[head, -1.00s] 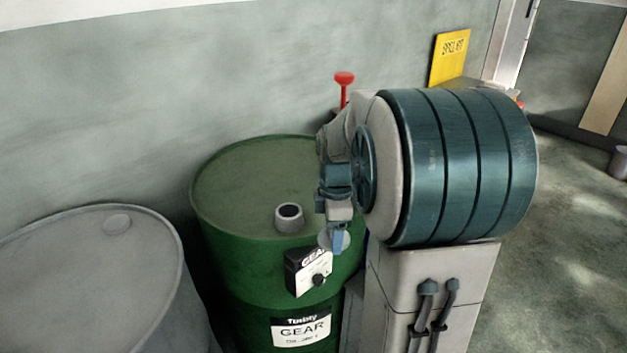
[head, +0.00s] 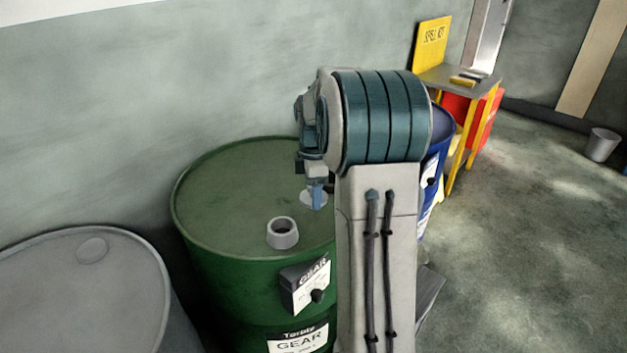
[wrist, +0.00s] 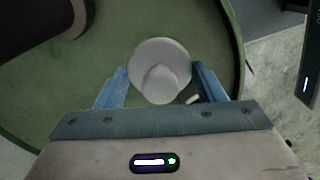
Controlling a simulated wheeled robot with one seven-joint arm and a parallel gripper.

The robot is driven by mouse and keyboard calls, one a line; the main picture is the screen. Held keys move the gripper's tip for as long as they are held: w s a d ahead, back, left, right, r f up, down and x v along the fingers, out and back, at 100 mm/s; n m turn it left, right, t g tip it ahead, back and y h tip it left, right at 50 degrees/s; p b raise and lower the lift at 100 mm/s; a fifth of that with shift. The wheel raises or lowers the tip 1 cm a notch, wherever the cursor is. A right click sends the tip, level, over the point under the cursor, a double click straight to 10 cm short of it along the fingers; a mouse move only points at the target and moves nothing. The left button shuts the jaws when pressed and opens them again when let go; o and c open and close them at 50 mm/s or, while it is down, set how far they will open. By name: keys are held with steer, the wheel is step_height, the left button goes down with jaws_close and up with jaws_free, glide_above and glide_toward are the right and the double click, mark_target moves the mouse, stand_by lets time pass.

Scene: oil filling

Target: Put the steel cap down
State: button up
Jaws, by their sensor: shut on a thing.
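The steel cap (wrist: 160,62) is a round grey disc with a raised knob. In the wrist view it lies between the two blue fingers of my gripper (wrist: 160,84), which is shut on it. In the head view the pale cap (head: 307,198) shows beside the blue fingertip of my gripper (head: 317,197), over the right part of the green drum's top (head: 225,195). I cannot tell whether the cap touches the drum top. The drum's open grey neck (head: 283,236) stands nearer and to the left of the cap.
A grey drum (head: 70,290) stands at the left. A black-and-white GEAR box (head: 305,284) is at the green drum's front. A blue drum (head: 437,160) is partly hidden behind my arm. A yellow spill kit sign (head: 432,43) and table (head: 458,80) stand farther back. Bare drum top surrounds the cap.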

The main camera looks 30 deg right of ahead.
steer(key=w+d, duration=0.1)
steer(key=w, duration=0.1)
steer(key=w+d+p, duration=0.1)
steer(key=w, duration=0.1)
steer(key=w+d, duration=0.1)
steer(key=w, duration=0.1)
steer(key=shift+w+d+r, duration=0.1)
steer(key=shift+w+d, duration=0.05)
steer(key=shift+w, duration=0.1)
steer(key=shift+f, duration=1.8)
steer(key=shift+f, duration=0.2)
steer(key=o, duration=1.1)
steer(key=shift+r, duration=0.1)
